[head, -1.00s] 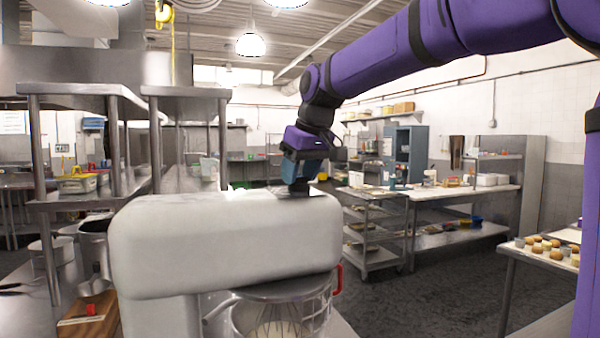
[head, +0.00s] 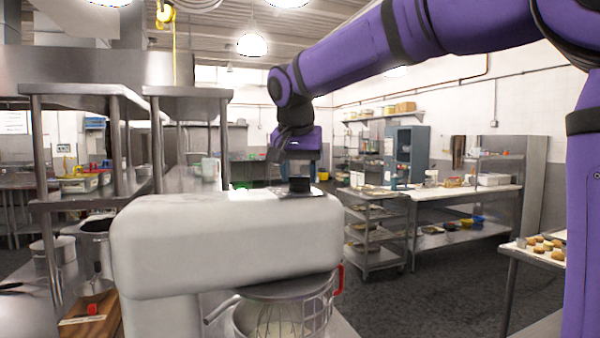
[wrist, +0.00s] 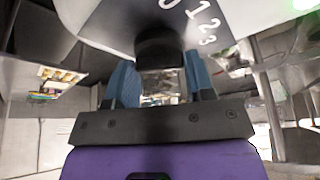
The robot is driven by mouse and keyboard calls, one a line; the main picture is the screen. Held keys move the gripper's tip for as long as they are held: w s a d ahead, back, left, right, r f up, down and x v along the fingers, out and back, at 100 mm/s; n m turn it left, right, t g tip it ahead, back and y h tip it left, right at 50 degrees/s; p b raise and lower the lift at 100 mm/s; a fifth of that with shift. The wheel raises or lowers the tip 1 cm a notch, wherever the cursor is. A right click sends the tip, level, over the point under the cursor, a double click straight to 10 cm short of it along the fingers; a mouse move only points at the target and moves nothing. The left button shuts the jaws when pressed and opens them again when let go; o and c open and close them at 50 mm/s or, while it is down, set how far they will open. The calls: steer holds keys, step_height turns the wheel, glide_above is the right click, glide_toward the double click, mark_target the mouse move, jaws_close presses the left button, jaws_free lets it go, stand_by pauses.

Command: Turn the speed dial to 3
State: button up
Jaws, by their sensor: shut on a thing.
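The white mixer (head: 225,240) stands in front of me in the head view. The black speed dial (head: 299,185) sticks up from a dark plate on the mixer's top. My gripper (head: 298,165) is right over the dial, pointing down; its fingers are hard to make out there. In the wrist view the blue fingers of my gripper (wrist: 162,68) stand on both sides of the black dial (wrist: 160,42), shut on it. The numbers 0, 1, 2 and 3 (wrist: 205,22) show on the plate to the right. The dial's pointer mark is not visible.
The mixer's bowl (head: 270,318) with its wire guard and red handle hangs below the head. Steel shelves (head: 185,95) stand at the left, with a wooden board (head: 90,322) below. A wheeled rack (head: 375,225) and a long table (head: 450,197) are behind on the right.

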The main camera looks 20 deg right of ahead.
steer(key=shift+m, duration=0.8)
steer(key=shift+h, duration=0.3)
steer(key=o, duration=0.9)
steer(key=v, duration=1.1)
steer(key=shift+w, duration=0.3)
